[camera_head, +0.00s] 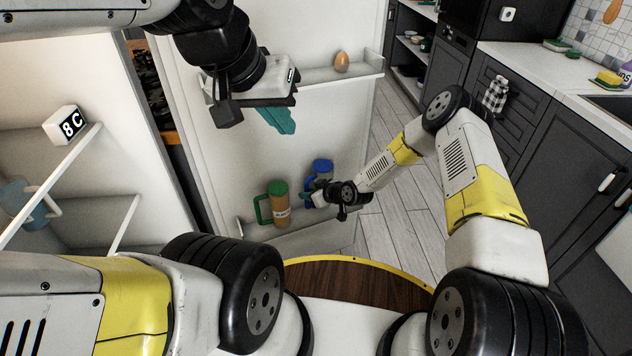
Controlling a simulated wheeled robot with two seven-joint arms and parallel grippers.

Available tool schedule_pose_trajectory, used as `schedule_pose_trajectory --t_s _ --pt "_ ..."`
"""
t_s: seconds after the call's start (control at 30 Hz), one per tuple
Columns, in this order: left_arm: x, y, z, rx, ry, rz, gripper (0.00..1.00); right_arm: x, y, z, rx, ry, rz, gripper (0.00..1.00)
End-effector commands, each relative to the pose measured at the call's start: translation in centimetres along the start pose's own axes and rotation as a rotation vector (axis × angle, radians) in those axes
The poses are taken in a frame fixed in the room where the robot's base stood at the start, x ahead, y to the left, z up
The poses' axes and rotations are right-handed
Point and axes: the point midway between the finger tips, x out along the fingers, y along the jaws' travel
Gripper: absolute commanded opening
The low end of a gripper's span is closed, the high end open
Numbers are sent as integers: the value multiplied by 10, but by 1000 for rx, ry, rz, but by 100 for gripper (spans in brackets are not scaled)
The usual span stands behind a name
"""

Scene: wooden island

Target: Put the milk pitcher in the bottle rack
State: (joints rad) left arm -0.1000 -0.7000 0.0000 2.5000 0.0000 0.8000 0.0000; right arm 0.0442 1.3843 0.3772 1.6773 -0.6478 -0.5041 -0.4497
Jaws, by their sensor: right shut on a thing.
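The milk pitcher, which I take to be the one with the blue lid (322,167), is at the bottle rack (300,238) low on the open fridge door. My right gripper (308,199) is shut on this pitcher, and the gripper and wrist hide much of its body. I cannot tell whether its base rests on the rack's floor. My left gripper (280,120) is higher up, in front of the door and below the upper door shelf. Its teal fingers are seen from above, their gap is unclear, and no object shows in them.
A green-lidded pitcher (279,204) with orange contents stands in the rack, left of the blue-lidded one. An egg (342,62) sits on the upper door shelf (325,74). Fridge shelves at left hold a white box (66,124) and a blue-grey jug (22,204). Floor (395,215) is clear right of the door.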

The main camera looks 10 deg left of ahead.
Motion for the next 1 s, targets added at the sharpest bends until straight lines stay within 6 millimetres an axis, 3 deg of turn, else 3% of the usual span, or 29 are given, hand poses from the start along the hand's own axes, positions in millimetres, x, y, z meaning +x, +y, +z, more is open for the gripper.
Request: schedule_pose_trajectory --t_s 0.4,0.8,0.83,0.9,1.0 --pt "0 0 0 0 0 0 0 22 1 31 -1 3 2 0" --pt "0 0 0 0 0 0 0 25 1 34 -2 3 2 0" --pt "0 0 0 0 0 0 0 25 0 36 0 1 1 22" --pt "0 0 0 0 0 0 0 24 0 35 0 1 1 36" --pt "0 0 0 0 0 0 0 24 0 36 0 0 1 38"
